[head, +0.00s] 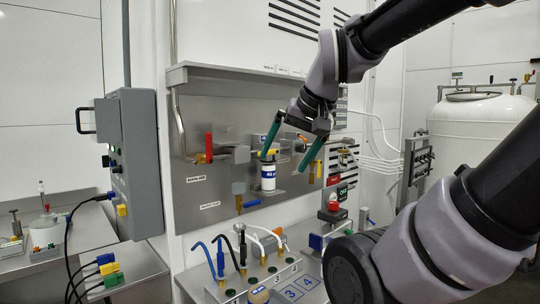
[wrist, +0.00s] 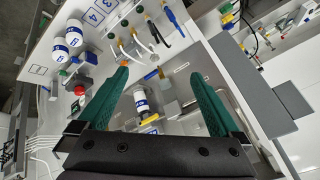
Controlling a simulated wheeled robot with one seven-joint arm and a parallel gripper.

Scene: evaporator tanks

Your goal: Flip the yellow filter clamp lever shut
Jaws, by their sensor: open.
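A white filter canister with a blue label (head: 268,176) is mounted on the grey back panel. In the wrist view the canister (wrist: 140,101) lies between my fingers. A yellow lever (head: 270,153) sits at the canister's top; in the wrist view the yellow lever (wrist: 150,119) slants out beside its end. I cannot tell the lever's exact angle. My gripper (head: 283,164) has its two green fingers spread wide and empty. In the head view the left finger's tip overlaps the canister's top; contact cannot be told. The wrist view shows the gripper (wrist: 159,74) from behind.
The grey back panel (head: 200,190) carries a red-handled valve (head: 208,146) left of the canister. Below is a shelf with blue, black and white hoses (head: 220,257). A grey control box (head: 127,160) stands left. A red button (head: 334,198) is at lower right.

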